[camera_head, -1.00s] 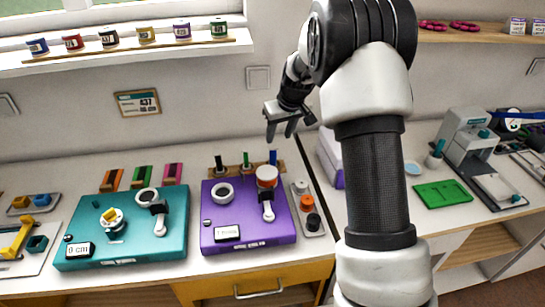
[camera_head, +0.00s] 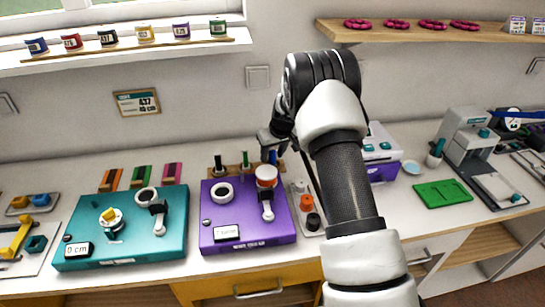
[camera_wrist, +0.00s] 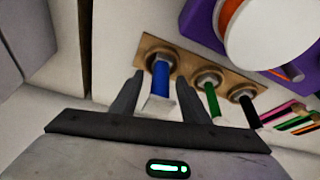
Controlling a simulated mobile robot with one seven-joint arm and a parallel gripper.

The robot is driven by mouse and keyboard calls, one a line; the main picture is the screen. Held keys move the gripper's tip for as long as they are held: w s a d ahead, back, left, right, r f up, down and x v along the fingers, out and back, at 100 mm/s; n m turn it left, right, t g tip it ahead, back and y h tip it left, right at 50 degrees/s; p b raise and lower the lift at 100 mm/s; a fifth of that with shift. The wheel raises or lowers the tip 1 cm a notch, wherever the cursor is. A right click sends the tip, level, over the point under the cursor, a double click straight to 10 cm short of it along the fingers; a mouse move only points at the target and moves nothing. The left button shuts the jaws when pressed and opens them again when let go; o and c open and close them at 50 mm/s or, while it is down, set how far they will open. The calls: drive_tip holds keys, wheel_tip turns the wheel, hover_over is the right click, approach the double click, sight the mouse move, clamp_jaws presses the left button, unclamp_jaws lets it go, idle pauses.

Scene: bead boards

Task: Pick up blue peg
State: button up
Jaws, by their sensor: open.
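The blue peg (camera_wrist: 160,78) stands in a metal socket on a wooden strip (camera_wrist: 226,72) in the wrist view, with a pale end toward the camera. My gripper (camera_wrist: 158,88) is open, with one finger on each side of the blue peg; I cannot tell if either finger touches it. In the head view the blue peg (camera_head: 272,158) shows only in part beside my gripper (camera_head: 270,152). The green peg (camera_wrist: 212,99) and the black peg (camera_wrist: 250,112) stand in the same strip, to the right of the blue one.
A purple board (camera_head: 245,234) with a white-topped orange part (camera_head: 266,177) lies in front of the pegs. A teal board (camera_head: 90,258) is to its left. A tray (camera_head: 305,222) of round pieces is on the right.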

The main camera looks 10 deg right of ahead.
drive_tip(key=c, duration=1)
